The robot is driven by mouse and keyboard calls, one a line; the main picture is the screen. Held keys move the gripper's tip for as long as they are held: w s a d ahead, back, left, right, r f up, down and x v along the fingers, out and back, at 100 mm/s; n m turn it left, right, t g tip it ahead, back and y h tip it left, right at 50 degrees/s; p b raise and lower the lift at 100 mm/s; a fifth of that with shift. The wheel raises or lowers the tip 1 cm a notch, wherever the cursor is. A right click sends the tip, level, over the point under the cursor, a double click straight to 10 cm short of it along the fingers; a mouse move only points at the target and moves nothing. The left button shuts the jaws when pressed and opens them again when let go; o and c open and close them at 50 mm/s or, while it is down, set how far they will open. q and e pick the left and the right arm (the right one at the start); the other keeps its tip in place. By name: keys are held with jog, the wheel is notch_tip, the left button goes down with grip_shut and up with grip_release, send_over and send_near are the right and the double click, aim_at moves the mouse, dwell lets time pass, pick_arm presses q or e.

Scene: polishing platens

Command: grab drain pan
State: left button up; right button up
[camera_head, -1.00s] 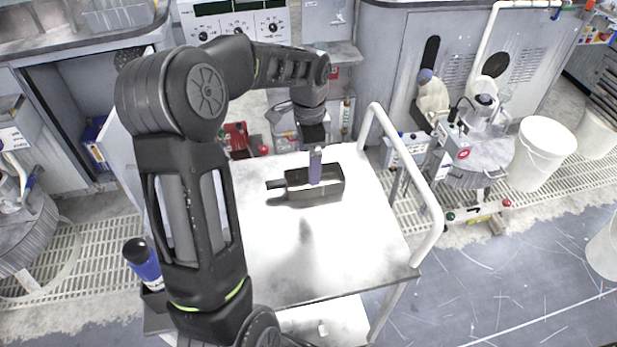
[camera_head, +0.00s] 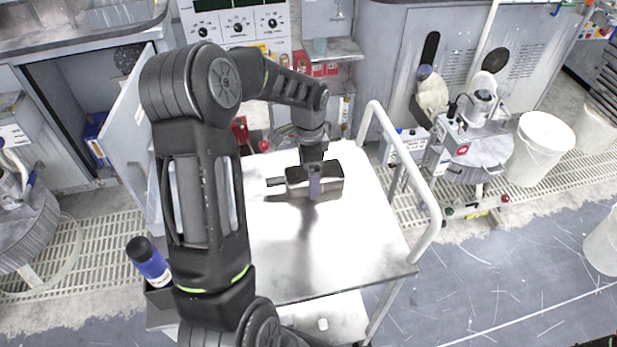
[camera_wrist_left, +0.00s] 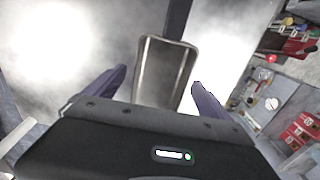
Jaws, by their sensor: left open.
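The drain pan (camera_head: 329,187) is a small dark metal rectangular pan with a handle (camera_head: 276,182) pointing left. It sits on the top of a white cart (camera_head: 345,245). The fingers are apart, one on each side of the pan, with visible gaps. My right gripper is not in view.
The cart has a white tubular rail (camera_head: 433,215) on its right. A blue bottle (camera_head: 150,262) stands at its left side. Polishing machines and a white bucket (camera_head: 541,150) stand behind and right. The cart top in front of the pan is clear.

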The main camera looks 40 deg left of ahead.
pick_arm(q)
jog(key=shift+f, duration=0.8)
jog(key=c, duration=1.6)
